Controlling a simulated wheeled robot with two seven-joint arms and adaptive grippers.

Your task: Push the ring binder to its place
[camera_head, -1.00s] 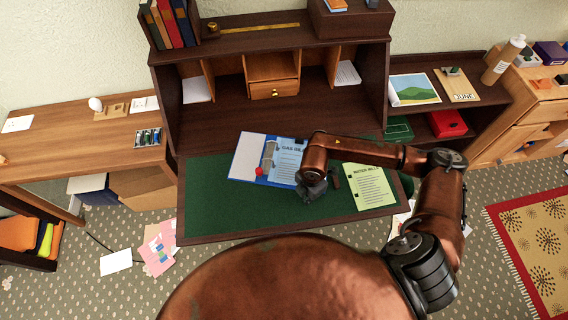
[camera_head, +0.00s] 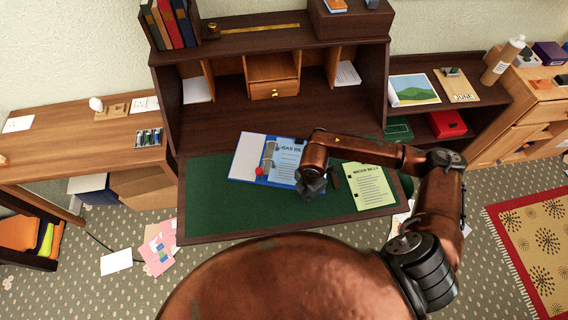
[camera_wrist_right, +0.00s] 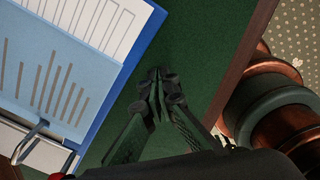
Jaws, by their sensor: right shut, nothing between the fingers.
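The ring binder (camera_head: 246,158) lies open on the green surface of the dark desk (camera_head: 220,210). It has a blue cover, metal rings and a sheet headed "GAS". Its blue edge (camera_wrist_right: 128,75) also shows in the right wrist view. My right gripper (camera_head: 311,188) is by the binder's right edge, low over the green surface, and partly hides that edge. In the wrist view its fingertips (camera_wrist_right: 158,82) are together and empty, just right of the blue edge; I cannot tell if they touch it. My left gripper is not in view.
A yellow-green "WATER BILLS" sheet (camera_head: 363,187) lies right of my gripper, with a small dark object between. A red round thing (camera_head: 259,171) sits at the binder's lower middle. The desk's back (camera_head: 270,118) and its front left are clear.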

